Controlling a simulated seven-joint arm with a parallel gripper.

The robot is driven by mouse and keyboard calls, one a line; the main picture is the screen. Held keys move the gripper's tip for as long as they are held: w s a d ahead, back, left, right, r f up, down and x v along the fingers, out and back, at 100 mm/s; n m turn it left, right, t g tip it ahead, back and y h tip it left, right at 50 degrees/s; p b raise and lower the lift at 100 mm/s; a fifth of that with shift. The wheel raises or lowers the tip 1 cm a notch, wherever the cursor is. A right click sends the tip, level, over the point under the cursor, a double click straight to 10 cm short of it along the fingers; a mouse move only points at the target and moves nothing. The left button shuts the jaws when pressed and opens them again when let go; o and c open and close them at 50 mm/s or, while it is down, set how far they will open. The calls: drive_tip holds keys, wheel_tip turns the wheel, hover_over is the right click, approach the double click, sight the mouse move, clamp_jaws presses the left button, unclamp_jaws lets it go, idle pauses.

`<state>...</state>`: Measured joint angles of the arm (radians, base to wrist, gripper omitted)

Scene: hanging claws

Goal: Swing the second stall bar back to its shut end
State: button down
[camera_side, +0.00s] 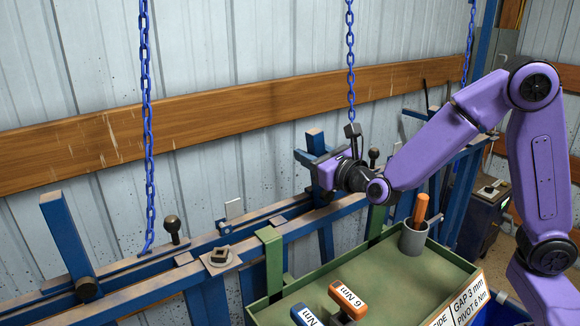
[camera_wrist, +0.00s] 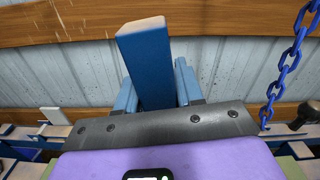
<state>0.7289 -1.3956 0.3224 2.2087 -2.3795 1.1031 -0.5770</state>
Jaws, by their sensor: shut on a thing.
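A blue stall bar (camera_side: 316,142) with a pale end face stands nearly upright on the rail near the middle of the side view. My gripper (camera_side: 319,168) is shut on it from the right. In the wrist view the same bar (camera_wrist: 148,65) rises between my blue fingers (camera_wrist: 156,92); its lower part is hidden by my gripper's body. Another blue stall bar (camera_side: 66,240) at the left of the side view leans to the left, apart from my gripper. My wrist hides the foot of the held bar.
Blue chains hang at left (camera_side: 147,120), close above my wrist (camera_side: 350,60) and at far right (camera_side: 470,40). Black-knobbed pins (camera_side: 172,226) stand along the rail (camera_side: 130,282). A green tray (camera_side: 400,296) in front holds orange and blue tools and a grey cup (camera_side: 414,240).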

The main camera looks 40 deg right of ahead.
drive_tip(key=d+m, duration=0.2)
drive_tip(key=d, duration=0.6)
drive_tip(key=shift+d+r, duration=0.2)
drive_tip(key=shift+r, duration=0.1)
drive_tip(key=c, duration=0.8)
unclamp_jaws()
drive_tip(key=s, duration=1.2)
drive_tip(key=shift+a, duration=0.2)
